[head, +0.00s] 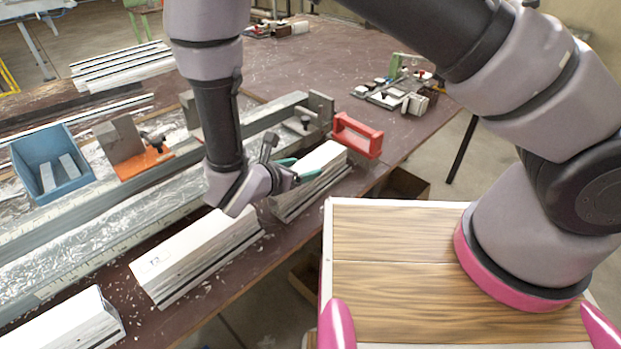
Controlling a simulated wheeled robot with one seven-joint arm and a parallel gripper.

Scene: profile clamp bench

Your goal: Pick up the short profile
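A short white profile block (327,158) lies on the brown bench near its front edge, in the middle of the head view. My gripper (300,168), with teal fingers, is at this block's top, and my wrist covers part of its near end. Whether the fingers are apart or closed on the block cannot be made out. A longer white profile block (190,248) with a small marking lies to the left. Another white profile (68,322) is cut off at the lower left.
A red bracket (357,135) stands just right of the short block. A long metal rail (100,215) with clamps runs behind the profiles. A blue bin (52,165) and an orange-based clamp (145,162) stand at left. The bench's far middle (300,65) is mostly clear.

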